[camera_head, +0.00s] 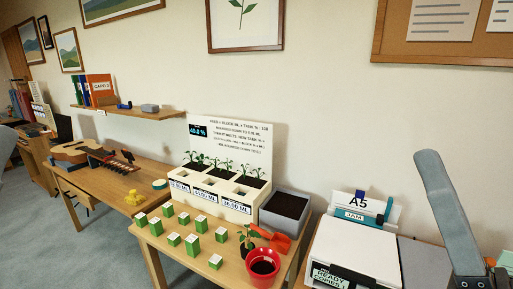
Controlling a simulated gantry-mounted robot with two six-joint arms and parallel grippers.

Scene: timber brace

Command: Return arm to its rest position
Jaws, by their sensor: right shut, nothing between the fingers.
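My left gripper is not in view.
A wooden table holds a white planter (232,205) with seedlings, a grey soil bin (284,211), a red pot (262,266), an orange trowel (276,241) and several green-and-white blocks. A guitar (80,150) lies on the desk farther left. A shelf (130,111) hangs above.

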